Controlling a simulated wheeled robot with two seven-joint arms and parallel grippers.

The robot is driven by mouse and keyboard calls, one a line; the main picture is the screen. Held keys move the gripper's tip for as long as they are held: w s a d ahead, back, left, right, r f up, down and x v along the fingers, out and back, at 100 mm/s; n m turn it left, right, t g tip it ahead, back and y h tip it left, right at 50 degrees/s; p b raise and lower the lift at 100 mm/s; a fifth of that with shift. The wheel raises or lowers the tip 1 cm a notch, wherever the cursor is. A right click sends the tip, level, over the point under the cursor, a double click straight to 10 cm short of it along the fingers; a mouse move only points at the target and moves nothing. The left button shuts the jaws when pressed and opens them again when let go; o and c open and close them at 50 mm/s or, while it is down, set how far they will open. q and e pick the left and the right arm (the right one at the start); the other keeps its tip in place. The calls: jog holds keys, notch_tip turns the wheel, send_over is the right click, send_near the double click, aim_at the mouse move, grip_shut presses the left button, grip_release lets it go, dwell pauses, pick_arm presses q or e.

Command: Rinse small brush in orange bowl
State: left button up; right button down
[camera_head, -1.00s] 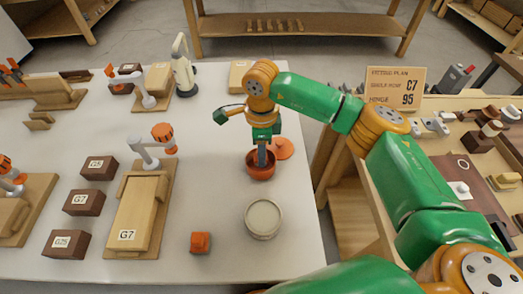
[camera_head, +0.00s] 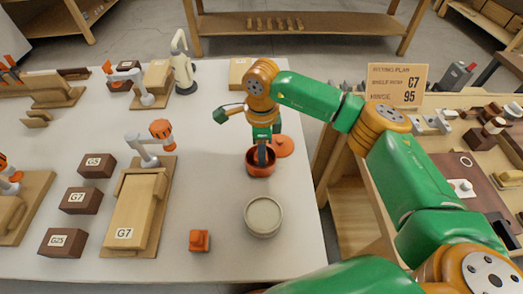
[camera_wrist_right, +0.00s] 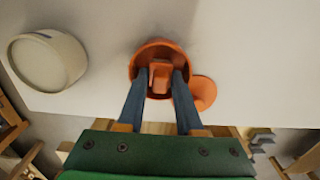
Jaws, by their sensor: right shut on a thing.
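The orange bowl (camera_head: 252,168) stands on the white table below my right gripper, and it shows from above in the wrist view (camera_wrist_right: 141,50). My right gripper (camera_wrist_right: 163,85) points down into the bowl, its two blue-grey fingers reaching over the near rim. It is shut on a small orange piece (camera_wrist_right: 160,74), which I take to be the small brush, inside the bowl. The fingers hide part of it, and its bristles cannot be made out. My left gripper is in neither view.
A flat orange disc (camera_head: 284,146) lies beside the bowl. A round pale tub (camera_head: 263,217) and a small orange block (camera_head: 199,241) stand nearer. Wooden boards and labelled brown blocks (camera_head: 79,200) fill the left. Table around the tub is clear.

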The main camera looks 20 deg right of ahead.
jog(key=shift+f+b, duration=0.25)
jog(key=shift+b, duration=0.2)
dwell(1.8)
jog(key=shift+r, duration=0.25)
dwell(0.6)
jog(key=shift+f, duration=0.25)
dwell(0.5)
jog(key=shift+r, duration=0.15)
dwell(0.4)
jog(key=shift+r+p, duration=1.5)
jog(key=shift+r, duration=0.65)
dwell(0.6)
notch_tip(320, 180, up, 4)
jog(key=p, duration=0.3)
jog(key=shift+r, duration=0.1)
